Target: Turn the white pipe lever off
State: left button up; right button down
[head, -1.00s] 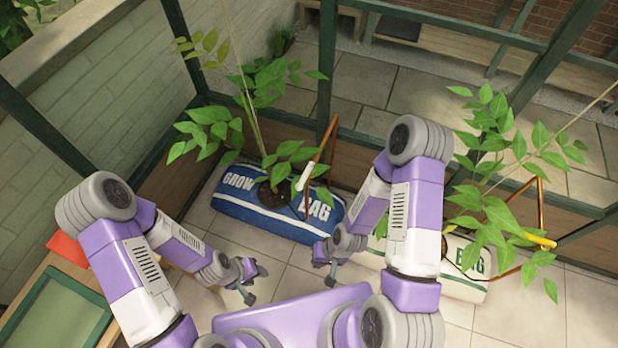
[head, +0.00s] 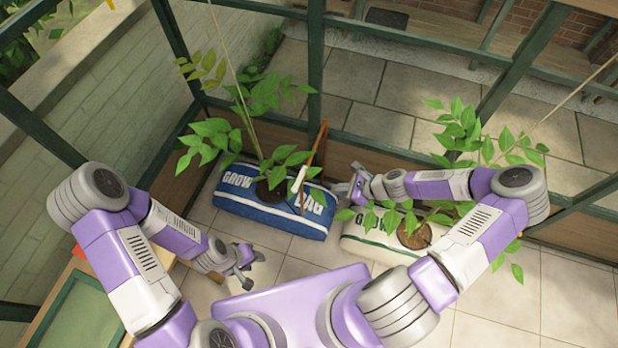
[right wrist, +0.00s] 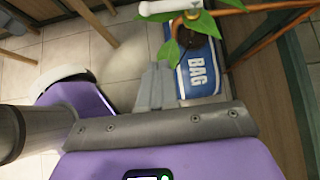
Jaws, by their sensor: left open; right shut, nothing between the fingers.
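The white pipe lever (head: 299,178) sits on a copper pipe (head: 317,152) above the blue grow bag (head: 262,210), tilted in the head view. In the right wrist view the white lever (right wrist: 170,7) lies level along the top edge, with leaves just below it. My right gripper (head: 346,190) is shut and empty, to the right of the lever and apart from it. Its closed fingers show in the right wrist view (right wrist: 155,86), below the lever. My left gripper (head: 252,268) is open and empty, in front of the blue bag, away from the lever.
A white grow bag (head: 365,243) stands to the right of the blue one, partly behind my right arm. Leafy plants (head: 262,95) rise from both bags. Dark green frame posts (head: 315,60) stand behind. A green-framed tray (head: 75,318) is at lower left. Tiled floor lies in front.

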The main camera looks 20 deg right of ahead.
aim_at(300, 179)
jog(key=shift+w+d+r+m, duration=0.15)
jog(key=shift+d+r+m, duration=0.1)
jog(key=shift+d+m, duration=0.2)
jog(key=w+a+f+b, duration=0.3)
jog(key=w+a+f, duration=0.2)
jog(key=w+a, duration=0.2)
jog(key=shift+a+f+b, duration=0.35)
jog(key=shift+a+f, duration=0.05)
jog(key=shift+a, duration=0.65)
jog(key=shift+a, duration=0.15)
